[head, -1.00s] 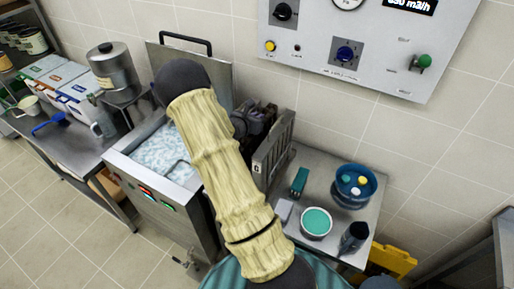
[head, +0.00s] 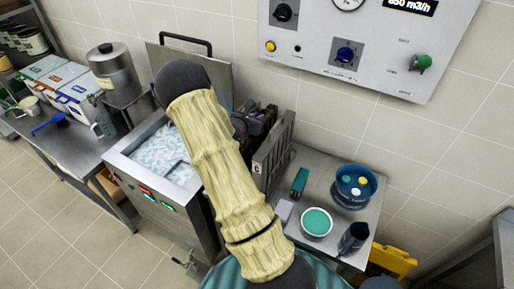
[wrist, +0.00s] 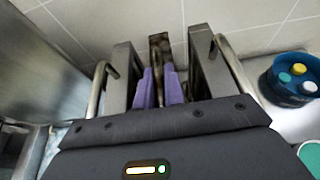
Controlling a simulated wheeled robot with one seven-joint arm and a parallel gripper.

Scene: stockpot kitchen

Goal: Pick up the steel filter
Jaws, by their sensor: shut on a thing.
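The steel filter (wrist: 160,48) shows in the wrist view as a narrow, brown-stained edge. It stands between the two purple fingertips of my gripper (wrist: 160,88). The fingers are close together and shut on it. Grey steel uprights with bent wire handles stand on both sides of the fingers. In the head view, my arm hides most of the grip. A slotted grey steel panel (head: 273,155) with a dark mark shows just right of the arm; I cannot tell whether it is part of the held filter.
A tank of foamy liquid (head: 150,155) with a raised lid (head: 205,75) is left of the arm. A control panel hangs above.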

